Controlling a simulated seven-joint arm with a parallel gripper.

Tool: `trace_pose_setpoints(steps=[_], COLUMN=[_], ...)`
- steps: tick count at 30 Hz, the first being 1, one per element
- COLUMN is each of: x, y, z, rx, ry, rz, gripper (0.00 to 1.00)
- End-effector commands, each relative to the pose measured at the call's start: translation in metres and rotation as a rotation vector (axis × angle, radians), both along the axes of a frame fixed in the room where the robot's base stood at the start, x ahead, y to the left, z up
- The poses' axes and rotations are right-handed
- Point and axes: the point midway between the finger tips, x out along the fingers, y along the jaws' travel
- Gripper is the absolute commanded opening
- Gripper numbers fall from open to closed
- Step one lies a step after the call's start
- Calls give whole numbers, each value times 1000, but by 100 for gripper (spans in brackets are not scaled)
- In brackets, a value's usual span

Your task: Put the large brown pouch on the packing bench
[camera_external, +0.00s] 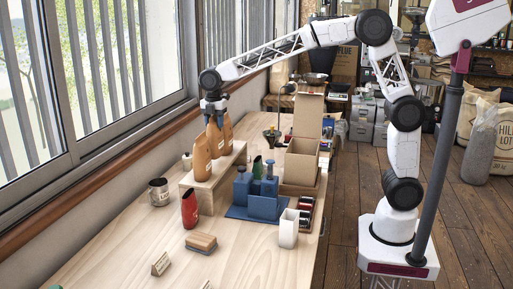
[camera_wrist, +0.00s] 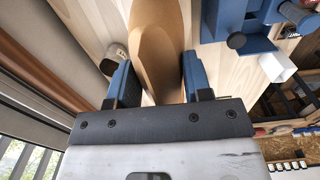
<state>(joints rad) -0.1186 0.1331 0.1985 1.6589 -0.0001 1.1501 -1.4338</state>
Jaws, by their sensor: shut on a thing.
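My gripper (camera_external: 214,108) points down over the light wooden bench (camera_external: 130,235), at the tops of several brown pouches. In the wrist view its blue fingers (camera_wrist: 157,82) are shut on a large brown pouch (camera_wrist: 158,40), which hangs upright between them. In the external view the brown pouches overlap: one in the middle (camera_external: 215,143) is directly under the fingers, and another brown pouch (camera_external: 202,160) stands in front on the left. I cannot tell whether the held pouch touches the wooden riser (camera_external: 205,192) below.
A metal mug (camera_external: 159,192), a red pouch (camera_external: 189,209) and a wooden brush (camera_external: 201,243) stand near the riser. A blue stand (camera_external: 262,208), a white container (camera_external: 288,228) and an open cardboard box (camera_external: 301,163) are on the right. The bench's front left is clear.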

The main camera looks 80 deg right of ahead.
Motion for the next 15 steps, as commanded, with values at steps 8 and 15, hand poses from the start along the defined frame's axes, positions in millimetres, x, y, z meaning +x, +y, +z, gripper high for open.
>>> trace_pose_setpoints(steps=[8, 15], x=[6, 6], y=[1, 1], z=[0, -2], rx=[0, 0], ry=[-1, 0], rz=[0, 0], gripper=[0, 0])
